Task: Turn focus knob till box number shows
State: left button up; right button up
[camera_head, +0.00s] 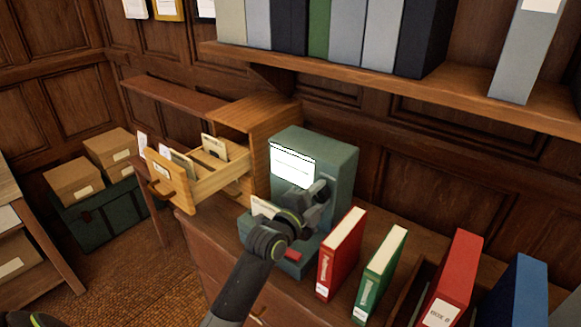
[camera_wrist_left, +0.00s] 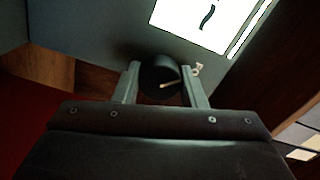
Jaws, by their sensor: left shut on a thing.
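A grey-green reader (camera_head: 338,158) stands on the wooden cabinet, with a bright white screen (camera_head: 293,166) on its front. In the left wrist view the black round focus knob (camera_wrist_left: 158,78), with a pale pointer line, sits between the fingers of my left gripper (camera_wrist_left: 163,70). My left gripper (camera_head: 319,191) is shut on the knob at the reader's front, below the screen's right side. The lit screen in the left wrist view (camera_wrist_left: 180,14) shows one dark curved stroke, cut by the frame edge; no number is readable. My right gripper is not in view.
A red binder (camera_head: 340,252) and a green binder (camera_head: 379,273) stand close right of my left arm. An open card drawer (camera_head: 168,177) juts out left of the reader. A shelf (camera_head: 400,85) with binders runs above. Boxes (camera_head: 75,182) stand at far left.

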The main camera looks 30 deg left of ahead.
pick_arm(q)
jog(key=shift+n, duration=0.6)
jog(key=o, duration=1)
jog(key=shift+c, duration=0.2)
